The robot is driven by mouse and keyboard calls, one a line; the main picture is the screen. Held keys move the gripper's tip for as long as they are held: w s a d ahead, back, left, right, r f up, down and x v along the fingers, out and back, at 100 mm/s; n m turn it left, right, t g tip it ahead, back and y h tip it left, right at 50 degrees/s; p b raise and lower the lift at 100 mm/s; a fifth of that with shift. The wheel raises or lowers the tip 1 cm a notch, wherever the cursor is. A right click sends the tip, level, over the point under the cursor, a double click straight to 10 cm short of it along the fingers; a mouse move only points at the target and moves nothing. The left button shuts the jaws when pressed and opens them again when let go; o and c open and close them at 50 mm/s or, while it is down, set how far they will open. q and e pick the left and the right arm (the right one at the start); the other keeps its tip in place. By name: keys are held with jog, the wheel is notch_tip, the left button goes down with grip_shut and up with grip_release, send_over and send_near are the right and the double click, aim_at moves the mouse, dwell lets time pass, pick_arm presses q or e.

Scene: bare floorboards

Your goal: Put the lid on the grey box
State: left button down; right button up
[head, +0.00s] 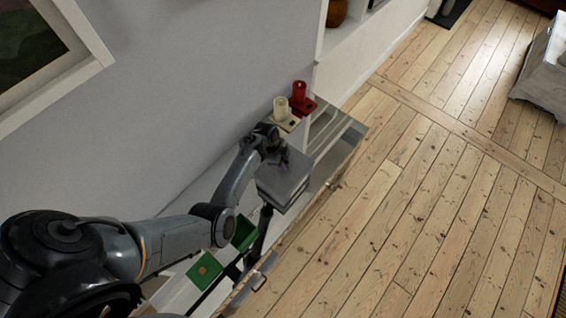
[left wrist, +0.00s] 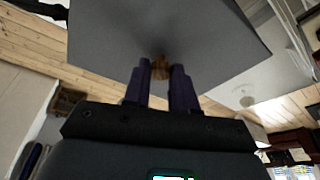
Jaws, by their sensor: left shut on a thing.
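My left gripper (head: 278,152) is shut on the small brown knob (left wrist: 161,66) of a grey lid. In the left wrist view, the lid (left wrist: 165,28) is a flat grey plate at the fingertips and covers the top middle. In the head view, the grey lid (head: 290,168) shows just below the gripper, with the grey box (head: 287,196) directly under it. I cannot tell if the lid touches the box rim or is just above it. The box's inside is hidden. My right gripper is not in view.
A cream holder (head: 281,106) and a red holder (head: 299,90) stand behind the gripper near the wall. A green box (head: 243,232) and a green piece with an orange knob (head: 205,268) lie nearer. Glass-like furniture surface (head: 345,150) is at right; bare floorboards lie beyond.

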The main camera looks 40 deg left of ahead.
pick_arm(q)
jog(key=shift+f, duration=0.3)
dwell(0.5)
jog(key=shift+c, duration=1.7)
grip_release()
jog(key=shift+r+p, duration=3.5)
jog(key=shift+p, duration=0.2)
